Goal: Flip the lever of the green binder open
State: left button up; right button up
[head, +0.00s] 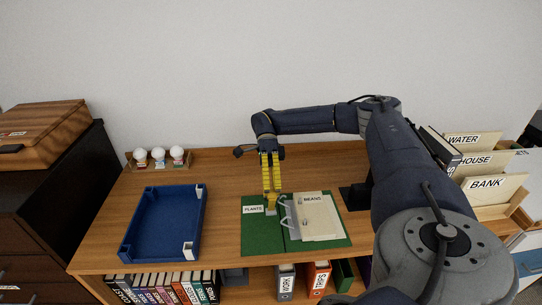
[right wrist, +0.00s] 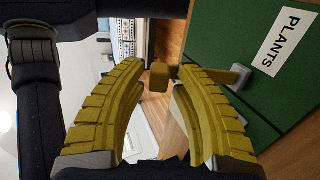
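The green binder (head: 255,240) lies open flat on the desk, its label PLANTS on the left cover and a stack of cream sheets (head: 318,222) on the right. Curved metal rings (head: 287,222) stand by its spine. My right gripper (head: 270,205) reaches down over the left cover, beside the rings. A grey metal piece, seemingly the lever (right wrist: 240,76), shows just beyond one finger; contact cannot be told. My left gripper is not in view.
A blue tray (head: 128,248) lies left of the binder, with three white bulbs in a holder (head: 160,159) behind it. A file rack (head: 495,211) stands on the right. Books (head: 165,286) fill the shelf below. Bare desk (head: 222,205) shows between tray and binder.

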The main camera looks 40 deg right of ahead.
jog(key=shift+o, duration=1.1)
jog(key=v, duration=0.7)
jog(key=shift+d, duration=0.15)
jog(key=shift+w+r, duration=0.15)
jog(key=shift+w, duration=0.05)
